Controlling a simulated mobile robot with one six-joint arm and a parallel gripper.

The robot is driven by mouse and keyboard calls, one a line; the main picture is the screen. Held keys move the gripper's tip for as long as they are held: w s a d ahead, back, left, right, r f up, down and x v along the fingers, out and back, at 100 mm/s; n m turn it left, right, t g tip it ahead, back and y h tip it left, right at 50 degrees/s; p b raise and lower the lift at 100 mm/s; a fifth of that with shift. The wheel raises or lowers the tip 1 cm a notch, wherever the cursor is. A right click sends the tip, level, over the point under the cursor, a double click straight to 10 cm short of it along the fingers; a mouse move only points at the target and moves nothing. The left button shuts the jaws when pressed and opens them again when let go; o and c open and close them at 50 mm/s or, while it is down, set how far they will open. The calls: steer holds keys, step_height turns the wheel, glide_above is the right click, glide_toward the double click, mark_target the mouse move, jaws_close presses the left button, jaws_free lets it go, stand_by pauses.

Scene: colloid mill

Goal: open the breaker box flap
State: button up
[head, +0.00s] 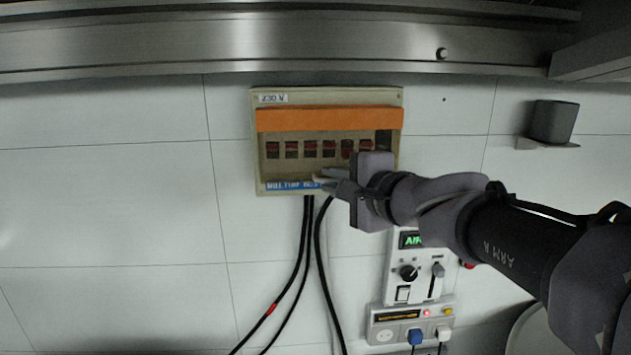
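The beige breaker box (256,150) is fixed to the tiled wall, with a "230 V" label at its upper left. Its orange flap (329,119) shows as a band across the upper part. A row of dark breakers with red marks is visible below the band. My gripper (322,179) reaches in from the right, with its fingertips in front of the box's lower edge, by the blue label strip (283,186). It covers the lower right of the box. I cannot tell whether the fingers touch the box or how far apart they are.
Black cables (306,240) hang from the box's underside. A control panel (396,268) with a knob and slider, and a socket unit (384,326) with plugs, are below right. A dark block (553,121) sits on a small shelf at right. A metal rail (220,44) runs above.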

jaws_close()
stand_by(1.4)
